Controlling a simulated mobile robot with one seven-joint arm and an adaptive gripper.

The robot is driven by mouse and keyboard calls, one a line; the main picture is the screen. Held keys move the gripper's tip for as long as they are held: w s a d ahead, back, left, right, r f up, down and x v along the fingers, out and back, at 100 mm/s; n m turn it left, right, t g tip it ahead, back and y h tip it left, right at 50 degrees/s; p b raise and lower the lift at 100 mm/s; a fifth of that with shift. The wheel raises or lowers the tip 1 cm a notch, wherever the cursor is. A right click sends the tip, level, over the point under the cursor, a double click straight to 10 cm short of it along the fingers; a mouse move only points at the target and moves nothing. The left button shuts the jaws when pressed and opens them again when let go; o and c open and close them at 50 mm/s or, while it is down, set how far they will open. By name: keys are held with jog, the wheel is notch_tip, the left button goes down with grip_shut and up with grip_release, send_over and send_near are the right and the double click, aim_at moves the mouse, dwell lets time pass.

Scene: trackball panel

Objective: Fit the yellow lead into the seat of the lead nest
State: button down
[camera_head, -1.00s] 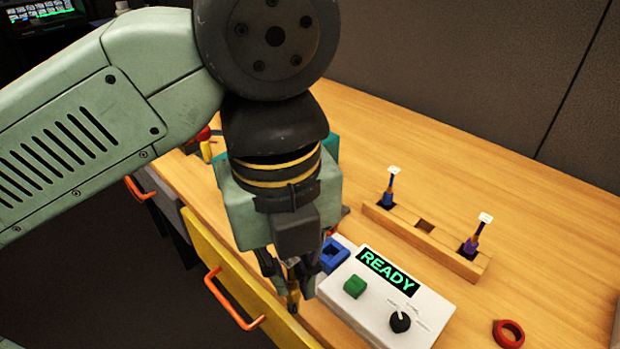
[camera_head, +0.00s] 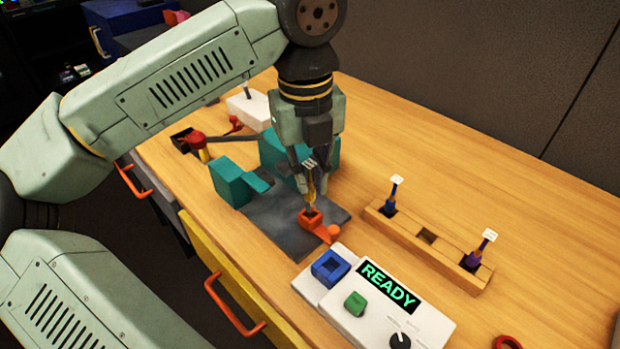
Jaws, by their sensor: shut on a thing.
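The yellow lead (camera_head: 311,195) is upright between the fingers of my gripper (camera_head: 313,183), which is shut on it. A white tag shows at its top. Its lower end is at the square opening of an orange socket piece (camera_head: 325,232) on a dark plate; I cannot tell whether it is inside or just above. A wooden rack (camera_head: 455,270) to the right holds a blue lead (camera_head: 390,205) and a purple lead (camera_head: 474,258), with an empty square slot between them. I cannot tell which holder is the lead nest.
A dark plate (camera_head: 268,222) with teal blocks (camera_head: 229,182) lies around my gripper. In front is a white panel (camera_head: 408,315) reading READY, with a blue square socket (camera_head: 330,267), green button and black knob. A red ring (camera_head: 507,343) lies at front right. The back-right table is clear.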

aim_at(310, 187)
jog(key=shift+w+f, duration=0.15)
jog(key=shift+w, duration=0.35)
notch_tip(310, 187, down, 3)
jog(key=shift+p, duration=0.55)
jog(key=shift+f+b, duration=0.35)
jog(key=shift+f, duration=0.1)
jog(key=c, duration=1.6)
grip_release()
jog(key=shift+r, duration=0.1)
jog(key=shift+r+p, duration=0.25)
jog(key=shift+p, duration=0.1)
jog(key=r+b, duration=0.1)
jog(key=r, duration=1.1)
jog(key=shift+s+a+b, duration=0.1)
jog(key=shift+s+b, duration=0.1)
jog(key=shift+b, duration=0.2)
jog(key=shift+f, duration=0.1)
